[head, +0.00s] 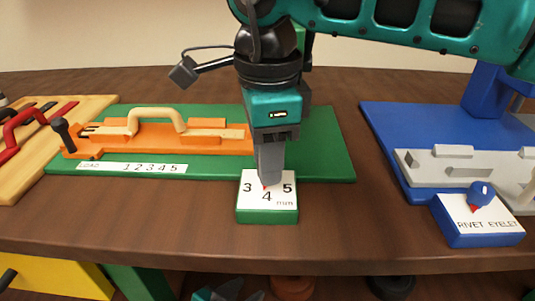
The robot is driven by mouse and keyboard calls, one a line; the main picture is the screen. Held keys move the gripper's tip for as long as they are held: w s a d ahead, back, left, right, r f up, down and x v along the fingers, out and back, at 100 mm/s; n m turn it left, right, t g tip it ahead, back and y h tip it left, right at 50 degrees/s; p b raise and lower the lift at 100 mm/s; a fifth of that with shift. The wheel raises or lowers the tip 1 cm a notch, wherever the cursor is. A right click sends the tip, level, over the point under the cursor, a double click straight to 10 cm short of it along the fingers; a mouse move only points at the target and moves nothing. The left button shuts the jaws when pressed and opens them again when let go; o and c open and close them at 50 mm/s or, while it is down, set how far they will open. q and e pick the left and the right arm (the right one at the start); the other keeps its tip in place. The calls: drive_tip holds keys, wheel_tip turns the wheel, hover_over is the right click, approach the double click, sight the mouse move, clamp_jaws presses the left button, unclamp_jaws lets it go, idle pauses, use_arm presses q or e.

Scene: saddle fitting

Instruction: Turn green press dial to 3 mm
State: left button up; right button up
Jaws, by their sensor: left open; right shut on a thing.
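The green press dial (267,214) is a green block with a white top marked 3, 4, 5 and mm, near the table's front edge. My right gripper (270,178) points straight down onto the middle of its top and is shut on the dial's knob, which the fingers hide. A small red tip shows just above the 4, so the pointer seems to face 4. My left gripper (230,293) is open and low at the bottom edge, below the tabletop's front edge and only partly in view.
Behind the dial is a green board (330,150) with an orange fixture (220,138), a beige handle and a scale of numbers. At right stand a blue base (395,130) and a blue RIVET/EYELET dial (470,238). A wooden board (60,112) with a red handle lies at left.

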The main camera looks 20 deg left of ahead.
drive_tip(key=m, duration=0.6)
drive_tip(key=shift+b, duration=0.4)
use_arm(q)
drive_tip(key=shift+d+f, duration=0.2)
drive_tip(key=shift+f, duration=0.1)
use_arm(e)
drive_tip(key=shift+m, duration=1.6)
use_arm(q)
drive_tip(key=shift+w, duration=0.1)
use_arm(e)
drive_tip(key=o, duration=1.1)
drive_tip(key=shift+c, duration=0.2)
use_arm(q)
drive_tip(key=r+p, duration=0.1)
drive_tip(key=a+r+p, duration=0.1)
drive_tip(key=p, duration=0.1)
drive_tip(key=shift+s, duration=0.3)
use_arm(e)
wheel_tip(320, 180, up, 13)
drive_tip(key=shift+s, duration=0.15)
drive_tip(key=shift+a, duration=0.15)
